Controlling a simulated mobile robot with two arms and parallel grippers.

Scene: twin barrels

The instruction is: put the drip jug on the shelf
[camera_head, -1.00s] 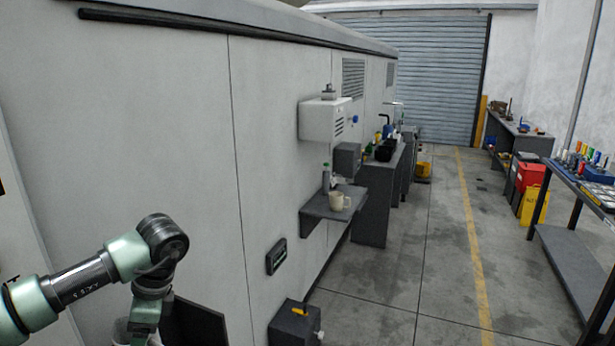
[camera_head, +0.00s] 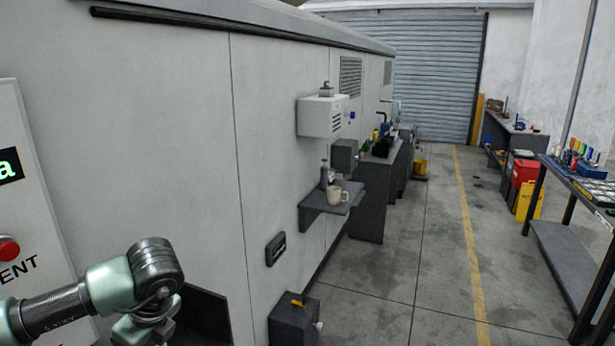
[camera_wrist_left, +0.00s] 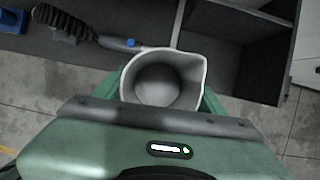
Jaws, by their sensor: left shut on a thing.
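The drip jug (camera_wrist_left: 165,62), a pale grey open jug with a spout corner, shows from above in the left wrist view. My left gripper (camera_wrist_left: 163,92) is shut on it, with green fingers on both sides. Its inside looks empty. In the head view my left arm comes in at the bottom left, and neither its gripper nor the jug can be made out. A small grey wall shelf (camera_head: 318,213) carries a cream mug (camera_head: 338,196) and a bottle (camera_head: 324,174). My right gripper is not in view.
A dark box (camera_head: 293,322) stands below the wall shelf. A panel with a red button (camera_head: 8,248) is at the far left. The aisle floor is clear.

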